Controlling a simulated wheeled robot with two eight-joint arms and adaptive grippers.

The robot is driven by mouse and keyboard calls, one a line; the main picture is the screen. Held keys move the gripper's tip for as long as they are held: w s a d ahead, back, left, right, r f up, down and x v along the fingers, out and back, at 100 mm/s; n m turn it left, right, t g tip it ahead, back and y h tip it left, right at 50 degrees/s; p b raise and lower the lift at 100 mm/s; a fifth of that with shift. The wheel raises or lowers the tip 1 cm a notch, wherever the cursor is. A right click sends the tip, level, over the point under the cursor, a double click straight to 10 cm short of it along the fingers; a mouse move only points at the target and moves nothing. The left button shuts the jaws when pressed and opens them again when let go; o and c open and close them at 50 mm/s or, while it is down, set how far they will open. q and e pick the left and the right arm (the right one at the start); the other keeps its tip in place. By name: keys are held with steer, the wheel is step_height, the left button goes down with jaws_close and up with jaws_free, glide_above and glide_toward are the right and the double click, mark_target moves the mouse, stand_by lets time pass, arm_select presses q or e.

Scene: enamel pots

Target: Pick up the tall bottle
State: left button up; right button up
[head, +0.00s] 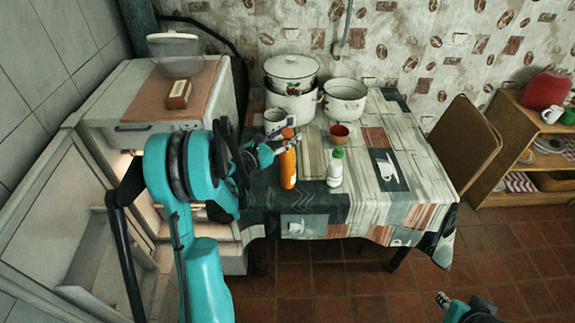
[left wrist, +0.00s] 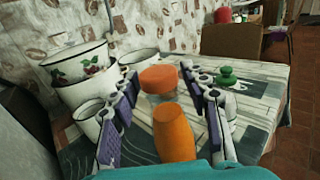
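The tall bottle (head: 288,168) is orange with an orange cap and stands upright near the front edge of the table. My left gripper (head: 289,143) is at its upper part, coming from the left. In the left wrist view, the open fingers lie on either side of the tall bottle (left wrist: 175,133), with gaps between. A shorter white bottle with a green cap (head: 335,169) stands to its right. My right gripper (head: 445,301) is low at the bottom right, away from the table; its opening is unclear.
A white mug (head: 276,121) and enamel pots (head: 345,99) stand at the back of the table (head: 420,193). The right side of the table is clear. A stove (head: 110,107) is on the left.

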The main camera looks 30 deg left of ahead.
arm_select(q)
jaws_close()
steer(key=shift+r, duration=0.15)
